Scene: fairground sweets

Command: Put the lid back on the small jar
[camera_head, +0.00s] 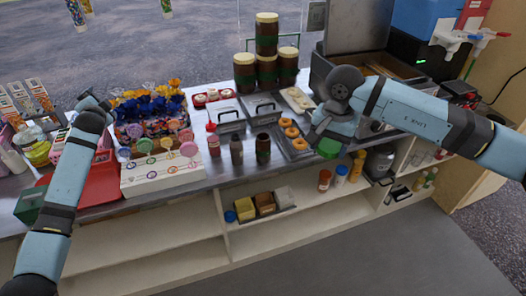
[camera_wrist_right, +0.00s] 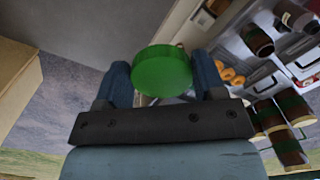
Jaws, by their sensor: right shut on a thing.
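My right gripper (camera_head: 326,137) is shut on a round green lid (camera_wrist_right: 160,72), held between its two fingers in the right wrist view. In the head view, the green piece (camera_head: 328,149) just below this gripper looks like the same lid, near the counter's front edge. Two small dark jars, one brownish grey (camera_head: 236,150) and one with a green band (camera_head: 263,148), stand left of the doughnuts. I cannot tell which jar is the small jar of the task. My left gripper (camera_head: 92,102) is at the left by the sweets; its fingers are not clear.
Doughnuts (camera_head: 290,132) lie on a tray left of the right gripper. Large brown jars (camera_head: 267,35) are stacked at the back. A red bottle (camera_head: 213,142) and a lollipop stand (camera_head: 160,172) are further left. Bottles (camera_head: 325,180) stand on the shelf below the counter.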

